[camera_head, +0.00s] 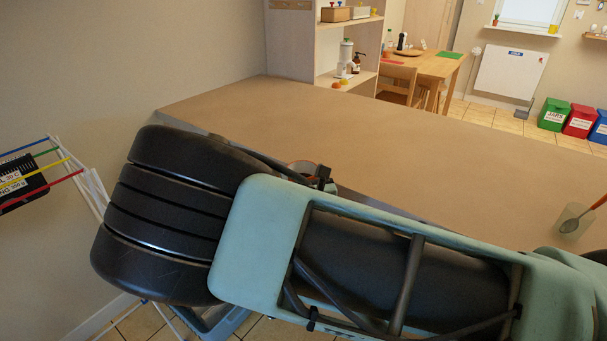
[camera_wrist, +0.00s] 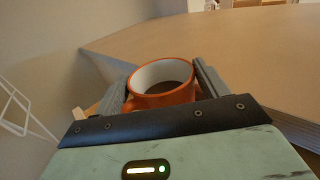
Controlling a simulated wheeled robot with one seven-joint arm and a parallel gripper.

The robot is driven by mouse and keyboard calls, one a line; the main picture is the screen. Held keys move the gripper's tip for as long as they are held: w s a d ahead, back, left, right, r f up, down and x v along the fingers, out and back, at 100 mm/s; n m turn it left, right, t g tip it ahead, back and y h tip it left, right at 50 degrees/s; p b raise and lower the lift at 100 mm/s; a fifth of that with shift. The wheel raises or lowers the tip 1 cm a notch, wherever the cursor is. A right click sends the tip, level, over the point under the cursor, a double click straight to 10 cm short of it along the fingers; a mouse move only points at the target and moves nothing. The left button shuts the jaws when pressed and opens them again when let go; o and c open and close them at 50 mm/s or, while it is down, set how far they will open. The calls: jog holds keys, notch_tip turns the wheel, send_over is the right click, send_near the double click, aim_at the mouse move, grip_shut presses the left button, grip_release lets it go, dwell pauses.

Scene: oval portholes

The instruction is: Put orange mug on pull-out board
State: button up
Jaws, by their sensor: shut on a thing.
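The orange mug (camera_wrist: 168,98) with a white inside is upright between the two grey fingers of my gripper (camera_wrist: 160,76) in the wrist view. The fingers are shut on it, one at each side. In the head view only a small part of the mug (camera_head: 301,165) shows behind my arm, close to the front edge of the counter. I cannot make out a pull-out board for certain in either view; my arm hides much of the counter's front in the head view.
The broad brown counter (camera_head: 390,150) is mostly bare. A cup with an orange-handled utensil (camera_head: 572,220) stands at its right. A drying rack (camera_head: 75,165) is at the left, by the wall. A shelf unit (camera_head: 330,45) rises behind the counter.

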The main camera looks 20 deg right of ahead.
jog(key=o, duration=1.3)
jog(key=shift+f, duration=0.1)
jog(key=shift+o, duration=0.2)
jog(key=shift+s, duration=0.15)
jog(key=s, duration=0.4)
jog(key=s+a, duration=0.1)
jog(key=s, duration=0.2)
jog(key=s+b, duration=0.1)
jog(key=s, duration=0.3)
jog(key=shift+s+a, duration=0.3)
jog(key=shift+a, duration=0.1)
